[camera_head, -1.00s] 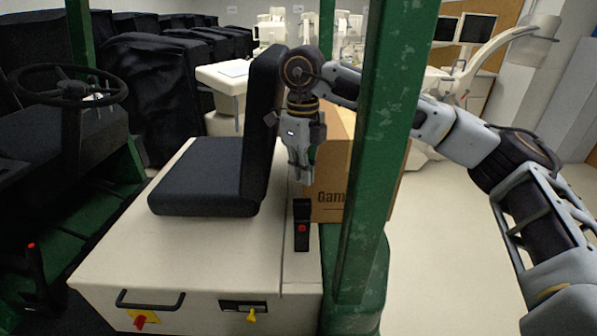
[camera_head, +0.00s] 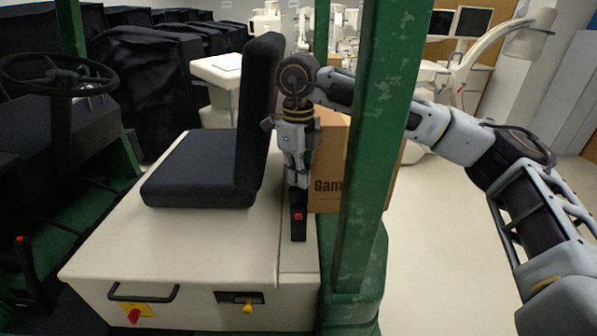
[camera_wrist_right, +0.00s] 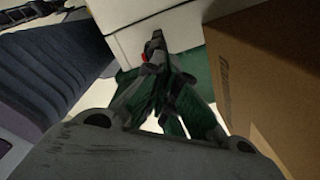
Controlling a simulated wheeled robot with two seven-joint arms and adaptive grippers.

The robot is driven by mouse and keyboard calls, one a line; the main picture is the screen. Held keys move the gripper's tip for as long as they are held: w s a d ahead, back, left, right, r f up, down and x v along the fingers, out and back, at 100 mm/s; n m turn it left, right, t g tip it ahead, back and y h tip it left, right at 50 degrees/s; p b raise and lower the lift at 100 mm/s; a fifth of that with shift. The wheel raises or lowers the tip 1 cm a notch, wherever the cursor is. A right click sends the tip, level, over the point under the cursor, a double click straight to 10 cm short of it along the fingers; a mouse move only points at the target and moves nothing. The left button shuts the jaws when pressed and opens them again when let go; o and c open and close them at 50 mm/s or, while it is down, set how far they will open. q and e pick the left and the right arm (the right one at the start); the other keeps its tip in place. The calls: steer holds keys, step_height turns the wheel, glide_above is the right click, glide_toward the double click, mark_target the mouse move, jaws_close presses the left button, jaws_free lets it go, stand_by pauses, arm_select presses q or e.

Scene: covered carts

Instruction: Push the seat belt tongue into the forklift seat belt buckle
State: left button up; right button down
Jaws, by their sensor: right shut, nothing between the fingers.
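The black seat belt buckle (camera_head: 298,228) with its red button stands upright on the cream base, right of the forklift seat (camera_head: 205,165). My right gripper (camera_head: 298,186) points down, right over the buckle's top, and its fingers are shut with nothing held. In the wrist view the fingertips (camera_wrist_right: 158,76) overlap the buckle (camera_wrist_right: 156,42), whose red button shows at its left side. I cannot tell whether the fingers touch it. I cannot make out the seat belt tongue; the fingers cover the buckle's top. My left gripper is not in view.
A green post (camera_head: 368,150) rises close to the right of my gripper, in front of my right arm. A cardboard box (camera_head: 328,175) stands just behind and right of the buckle. The seat's backrest (camera_head: 258,110) is close on the left. A steering wheel (camera_head: 60,75) is at far left.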

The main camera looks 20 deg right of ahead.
mark_target(299, 201)
steer(key=shift+f, duration=0.35)
steer(key=shift+d+f+b, duration=0.1)
steer(key=shift+f+b, duration=0.2)
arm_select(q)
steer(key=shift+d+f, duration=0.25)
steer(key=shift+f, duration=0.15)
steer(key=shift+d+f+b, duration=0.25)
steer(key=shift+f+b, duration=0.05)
arm_select(e)
steer(key=shift+f, duration=0.4)
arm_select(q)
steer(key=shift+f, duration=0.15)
arm_select(e)
steer(key=shift+s+f, duration=0.1)
steer(key=shift+f, duration=0.05)
